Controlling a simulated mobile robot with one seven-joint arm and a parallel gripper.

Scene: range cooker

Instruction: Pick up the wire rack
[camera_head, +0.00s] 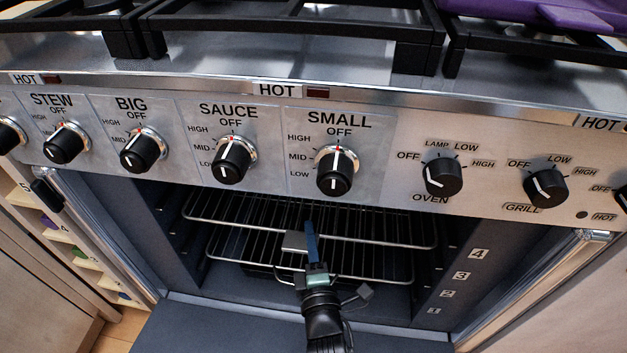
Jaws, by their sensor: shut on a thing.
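Two wire racks sit one above the other inside the open oven. The upper wire rack (375,242) has a bright front bar, and the lower wire rack (235,263) shows beneath it. My gripper (304,240) reaches in from the front, with a grey finger and a blue finger. The fingers overlap the upper rack's front bar near its middle, and the gripper is shut on a wire rack. The gripper body crosses in front of the lower rack's front bar and hides part of it. The exact contact point is hard to see.
The control panel (390,140) with several black knobs overhangs the oven opening. The oven's right wall (462,275) has numbered shelf levels. The lowered oven door (220,330) lies below the opening. Black hob grates (290,25) and a purple object (545,15) are above.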

